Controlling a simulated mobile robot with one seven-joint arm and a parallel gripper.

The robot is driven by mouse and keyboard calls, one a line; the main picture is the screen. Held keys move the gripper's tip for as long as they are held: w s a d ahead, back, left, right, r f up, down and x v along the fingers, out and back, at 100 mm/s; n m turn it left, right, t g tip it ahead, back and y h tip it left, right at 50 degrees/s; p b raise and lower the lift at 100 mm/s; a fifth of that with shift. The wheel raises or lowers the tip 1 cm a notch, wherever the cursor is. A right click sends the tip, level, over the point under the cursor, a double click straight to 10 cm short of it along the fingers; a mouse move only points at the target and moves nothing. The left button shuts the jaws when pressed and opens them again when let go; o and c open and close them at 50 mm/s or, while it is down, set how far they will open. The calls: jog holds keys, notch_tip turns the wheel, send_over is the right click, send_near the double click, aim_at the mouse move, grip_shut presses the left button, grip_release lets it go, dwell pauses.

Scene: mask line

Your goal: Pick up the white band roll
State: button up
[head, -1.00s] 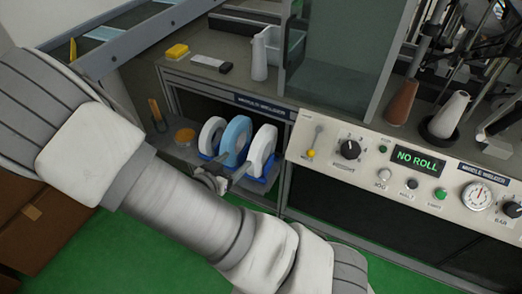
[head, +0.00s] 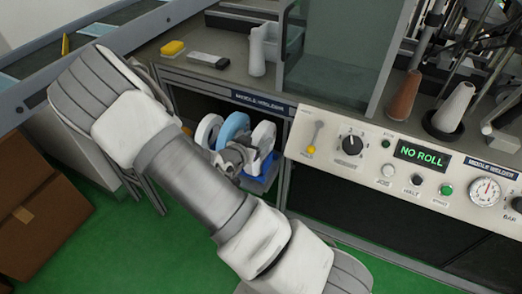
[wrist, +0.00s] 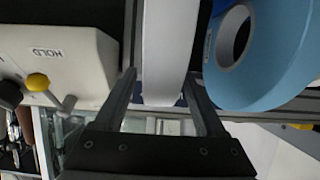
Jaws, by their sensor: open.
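Two white rolls and a blue roll (head: 233,127) stand upright on the shelf under the bench. One white roll (head: 207,131) is to the left of the blue one, the other white roll (head: 264,136) to its right. My gripper (wrist: 160,76) is open. In the wrist view the right-hand white roll (wrist: 170,40) shows edge-on between the two fingers, with the blue roll (wrist: 285,50) just outside the right finger. In the head view my gripper partly hides the rolls' lower parts. Contact between fingers and roll cannot be told.
A blue holder (head: 257,184) shows below the rolls. A control panel (head: 410,155) reading NO ROLL is close to the right; its yellow-knobbed lever (wrist: 38,83) shows in the wrist view. The bench top (head: 215,75) overhangs the shelf. Cardboard boxes (head: 45,200) stand at left.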

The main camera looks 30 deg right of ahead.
jog(key=x, duration=0.2)
jog(key=shift+w+d+f, duration=0.15)
jog(key=shift+d, duration=0.05)
grip_shut()
dwell(1.3)
